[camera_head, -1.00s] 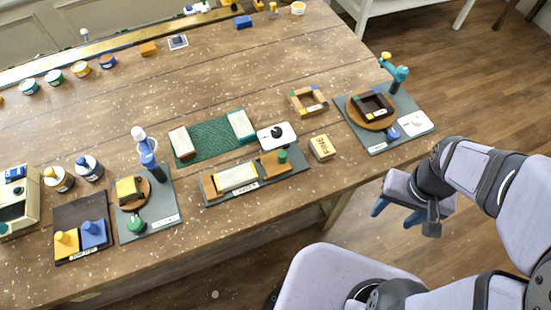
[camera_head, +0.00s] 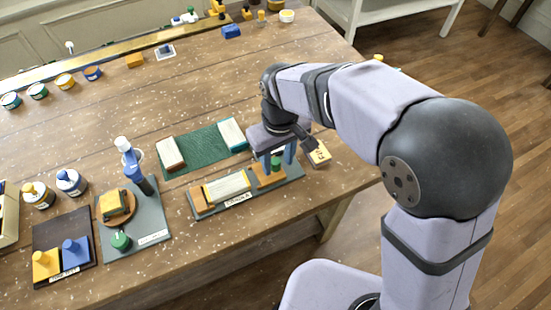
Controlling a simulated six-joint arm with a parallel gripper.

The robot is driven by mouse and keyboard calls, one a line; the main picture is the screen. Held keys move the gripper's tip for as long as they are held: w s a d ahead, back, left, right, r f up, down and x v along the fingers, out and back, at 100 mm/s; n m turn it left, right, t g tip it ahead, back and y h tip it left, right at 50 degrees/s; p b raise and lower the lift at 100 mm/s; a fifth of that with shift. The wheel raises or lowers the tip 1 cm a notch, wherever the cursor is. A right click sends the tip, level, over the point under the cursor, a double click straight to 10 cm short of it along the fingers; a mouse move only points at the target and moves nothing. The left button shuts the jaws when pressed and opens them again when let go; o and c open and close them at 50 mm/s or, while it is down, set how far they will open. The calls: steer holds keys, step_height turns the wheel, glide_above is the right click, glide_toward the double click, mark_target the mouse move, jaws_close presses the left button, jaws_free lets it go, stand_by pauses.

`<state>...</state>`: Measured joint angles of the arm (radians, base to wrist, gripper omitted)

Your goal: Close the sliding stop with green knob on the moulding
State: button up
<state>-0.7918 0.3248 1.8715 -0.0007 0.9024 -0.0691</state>
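The sliding stop is an orange-brown wooden block (camera_head: 266,181) with a green knob (camera_head: 276,164), at the right end of a grey board (camera_head: 296,173). The cream moulding strip (camera_head: 228,187) lies to its left on the same board, with a yellow-orange block (camera_head: 196,196) at its left end. I cannot tell whether a small gap lies between stop and moulding. My gripper (camera_head: 277,160) points down over the stop. Its blue fingers are apart, one on each side of the green knob. Contact with the knob cannot be made out.
A green mat (camera_head: 203,150) with two pale blocks lies behind the board. A grey board (camera_head: 150,243) with a blue-handled clamp stands left.

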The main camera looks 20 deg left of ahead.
mark_target(276, 162)
steer(key=shift+n, duration=0.9)
steer(key=r, duration=0.2)
steer(key=w+r, duration=0.1)
steer(key=r, duration=0.1)
steer(key=a+r, duration=0.1)
steer(key=r, duration=0.1)
steer(key=shift+w+a, duration=0.1)
steer(key=shift+w, duration=0.15)
steer(key=shift+s, duration=0.15)
steer(key=shift+f+p, duration=1.05)
steer(key=shift+f, duration=2.7)
